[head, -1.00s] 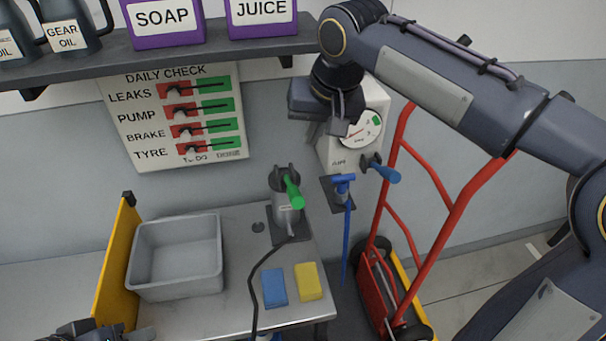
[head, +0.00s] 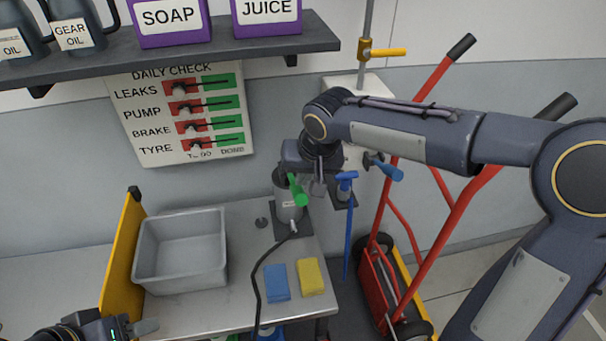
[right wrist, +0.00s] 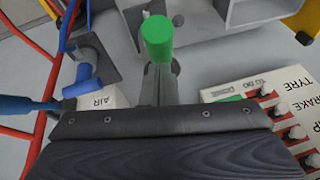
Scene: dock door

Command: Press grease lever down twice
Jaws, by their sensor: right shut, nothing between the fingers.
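The grease pump (head: 288,208) is a grey canister on a dark plate at the back right of the bench. Its lever (head: 298,190) has a green grip tilted toward me. My right gripper (head: 318,188) is shut and empty, just right of the green grip in the head view. In the right wrist view the green grip (right wrist: 158,38) shows just beyond my fingers (right wrist: 160,85); I cannot tell whether they touch. My left gripper (head: 143,327) is at the bottom left, partly cut off, and its jaw opening is unclear.
A grey bin (head: 180,252), a blue sponge (head: 276,282) and a yellow sponge (head: 311,276) are on the bench. A dark hose runs from the pump. A blue T-handle (head: 346,180) and red hand truck (head: 415,225) stand right. A shelf (head: 200,45) overhangs the back.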

